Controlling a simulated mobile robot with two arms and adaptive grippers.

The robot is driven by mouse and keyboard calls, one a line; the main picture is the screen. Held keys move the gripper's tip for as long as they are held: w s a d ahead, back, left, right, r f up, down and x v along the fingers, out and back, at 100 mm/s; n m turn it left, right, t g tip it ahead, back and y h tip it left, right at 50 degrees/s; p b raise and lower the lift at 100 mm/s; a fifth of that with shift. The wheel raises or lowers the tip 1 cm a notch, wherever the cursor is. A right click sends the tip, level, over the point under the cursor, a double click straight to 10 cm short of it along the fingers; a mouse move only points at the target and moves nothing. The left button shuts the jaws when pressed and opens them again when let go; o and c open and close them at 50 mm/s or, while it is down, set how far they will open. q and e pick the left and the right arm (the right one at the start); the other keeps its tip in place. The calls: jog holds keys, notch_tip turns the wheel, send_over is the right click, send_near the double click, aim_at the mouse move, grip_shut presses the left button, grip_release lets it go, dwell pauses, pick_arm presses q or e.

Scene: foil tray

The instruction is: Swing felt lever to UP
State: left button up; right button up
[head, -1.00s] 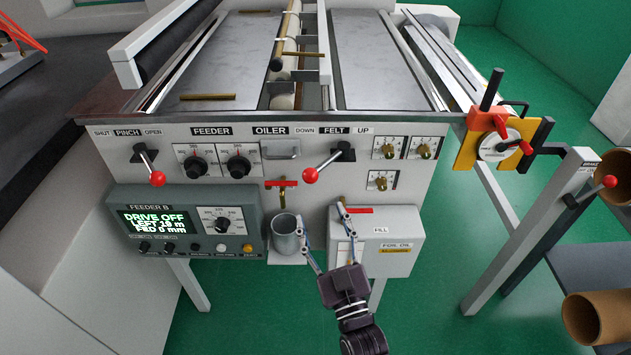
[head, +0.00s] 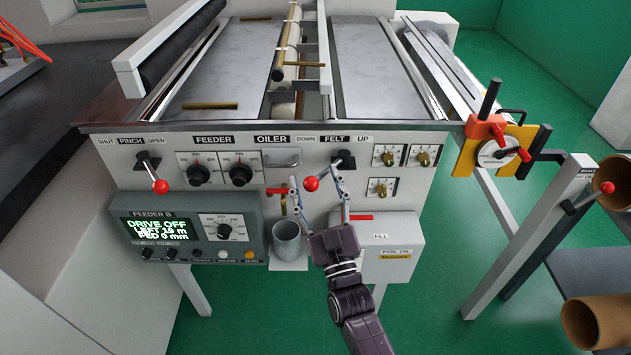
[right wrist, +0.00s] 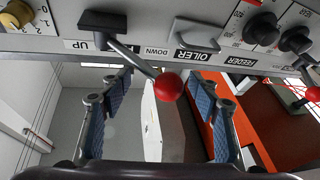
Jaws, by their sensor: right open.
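The ball also shows in the right wrist view (right wrist: 168,86), where the panel appears upside down. My right gripper (head: 314,178) is open, its two blue-padded fingers on either side of the ball. In the wrist view a gap shows between the ball and each finger. My left gripper is not in view.
The pinch lever (head: 160,187) with its own red ball is at the left. A red-handled valve (head: 281,190) and a metal cup (head: 287,238) are close left of my right gripper. A white fill box (head: 390,245) is just below right.

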jog(key=shift+c, duration=0.2)
jog(key=shift+s+a, duration=0.1)
grip_shut()
